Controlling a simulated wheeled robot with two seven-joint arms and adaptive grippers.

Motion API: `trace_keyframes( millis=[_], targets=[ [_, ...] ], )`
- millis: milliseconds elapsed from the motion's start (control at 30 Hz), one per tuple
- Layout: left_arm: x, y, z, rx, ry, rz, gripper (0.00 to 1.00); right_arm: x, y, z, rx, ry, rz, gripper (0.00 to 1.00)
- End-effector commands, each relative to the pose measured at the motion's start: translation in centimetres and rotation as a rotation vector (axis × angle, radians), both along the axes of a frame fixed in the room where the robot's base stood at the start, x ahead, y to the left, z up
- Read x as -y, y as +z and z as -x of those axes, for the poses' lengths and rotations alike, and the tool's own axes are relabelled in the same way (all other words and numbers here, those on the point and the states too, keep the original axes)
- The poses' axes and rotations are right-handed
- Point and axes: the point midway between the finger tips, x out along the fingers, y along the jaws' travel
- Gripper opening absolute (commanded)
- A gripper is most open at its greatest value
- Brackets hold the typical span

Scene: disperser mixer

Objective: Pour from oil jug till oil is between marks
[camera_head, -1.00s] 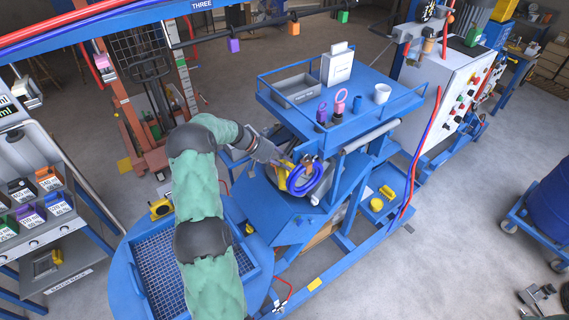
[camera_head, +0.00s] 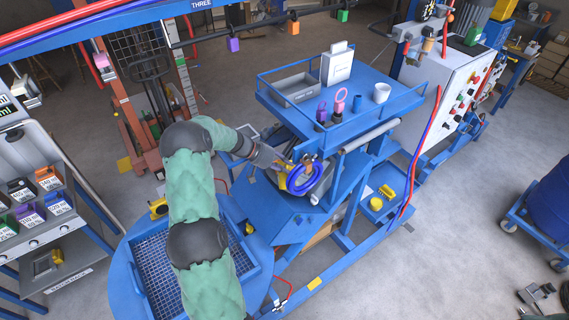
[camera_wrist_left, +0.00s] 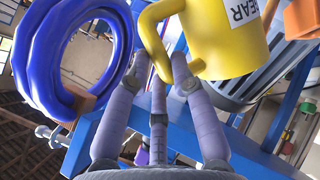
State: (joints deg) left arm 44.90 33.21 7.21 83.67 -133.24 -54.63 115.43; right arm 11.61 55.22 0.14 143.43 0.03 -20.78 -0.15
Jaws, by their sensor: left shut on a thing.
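My left gripper (camera_head: 282,164) is shut on the handle of a yellow jug (camera_head: 293,180). In the left wrist view the jug (camera_wrist_left: 222,38) has a white label reading "GEAR", and the gripper's fingers (camera_wrist_left: 168,75) are at its handle. In the head view the jug is partly hidden by a coiled blue hose (camera_head: 318,181), so its tilt is hard to judge. No oil stream, oil level or marks can be made out. A grey part that may be my right gripper (camera_head: 537,294) shows at the lower right edge, too unclear to read.
The blue coil (camera_wrist_left: 38,60) is close left of the jug in the wrist view. A railed blue shelf (camera_head: 345,124) with a grey tray (camera_head: 297,89) and white mug (camera_head: 381,93) stands behind. A yellow container (camera_head: 376,204) sits lower right. A blue mesh-floored platform (camera_head: 124,270) is below my arm.

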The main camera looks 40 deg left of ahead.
Motion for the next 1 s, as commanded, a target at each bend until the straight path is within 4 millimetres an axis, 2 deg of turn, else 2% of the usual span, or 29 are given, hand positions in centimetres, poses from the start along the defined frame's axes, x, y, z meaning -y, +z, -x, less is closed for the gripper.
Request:
trace_keyframes(
  millis=[400, 567, 1000],
  targets=[
    [0.8, -1.2, 1.1, 0.105, 0.003, -0.112, 0.0, 0.0, -0.1, 0.0, 0.0, 0.0, 0.0, 0.34],
    [1.2, -2.1, 1.5, 0.16, 0.002, -0.162, 0.0, 0.0, -2.3, 0.0, 0.0, 0.0, 0.0, 0.34],
    [1.4, -2.4, 1.7, 0.207, 0.001, -0.207, 0.0, 0.0, -6.3, 0.0, 0.0, 0.0, 0.0, 0.34]
  ],
)
